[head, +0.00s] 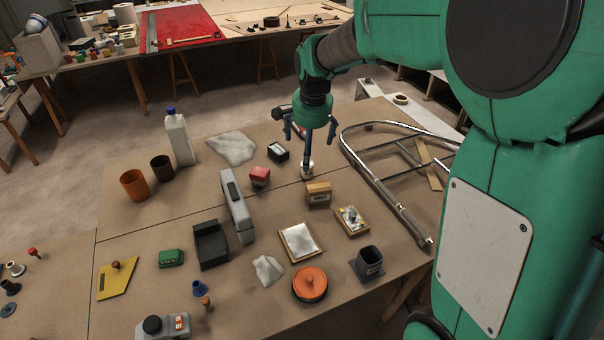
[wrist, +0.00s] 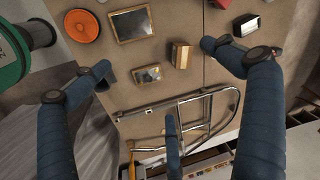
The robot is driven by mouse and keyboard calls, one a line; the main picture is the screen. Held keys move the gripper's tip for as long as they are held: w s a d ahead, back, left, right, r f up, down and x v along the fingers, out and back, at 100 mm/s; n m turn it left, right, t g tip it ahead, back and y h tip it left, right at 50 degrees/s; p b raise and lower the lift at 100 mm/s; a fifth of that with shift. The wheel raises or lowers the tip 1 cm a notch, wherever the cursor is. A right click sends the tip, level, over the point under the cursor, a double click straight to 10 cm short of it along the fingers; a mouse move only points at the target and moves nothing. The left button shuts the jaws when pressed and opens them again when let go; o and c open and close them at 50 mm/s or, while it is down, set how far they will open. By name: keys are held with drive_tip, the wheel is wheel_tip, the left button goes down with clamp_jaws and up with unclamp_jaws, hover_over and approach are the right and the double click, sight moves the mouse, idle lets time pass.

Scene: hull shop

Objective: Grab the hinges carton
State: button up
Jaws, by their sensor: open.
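The small brown carton (head: 318,194), with dark print on its pale front that I cannot read clearly, stands upright on the brown table; I take it as the hinges carton. It also shows in the wrist view (wrist: 180,55), between the spread blue fingers and nearer the right one. My gripper (head: 308,142) is open and empty, pointing down above the table, behind the carton in the head view and apart from it. Its spread fingers also show in the wrist view (wrist: 158,66).
A framed tray of small parts (head: 352,222) and a framed pale panel (head: 299,243) lie close in front. A bent metal tube frame (head: 385,175) lies to the right. A red-topped box (head: 260,176) and a black-and-white box (head: 278,152) stand to the left.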

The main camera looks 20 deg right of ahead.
drive_tip(key=w+d+f+m+g, duration=0.1)
drive_tip(key=w+d+f+m, duration=0.15)
drive_tip(key=w+f, duration=0.3)
drive_tip(key=w+d+f+m, duration=0.2)
drive_tip(key=w+d+f, duration=0.2)
drive_tip(key=f, duration=0.3)
drive_tip(key=m+g, duration=0.1)
drive_tip(key=m, duration=0.3)
approach(320, 188)
drive_tip(key=shift+w+p, duration=0.2)
drive_tip(key=shift+p, duration=0.1)
drive_tip(key=shift+d+f, duration=0.1)
drive_tip(key=shift+f, duration=0.4)
drive_tip(key=shift+f+b, duration=0.55)
drive_tip(key=shift+f, duration=3.7)
drive_tip(key=shift+f+b, duration=0.55)
drive_tip(key=shift+f, duration=2.05)
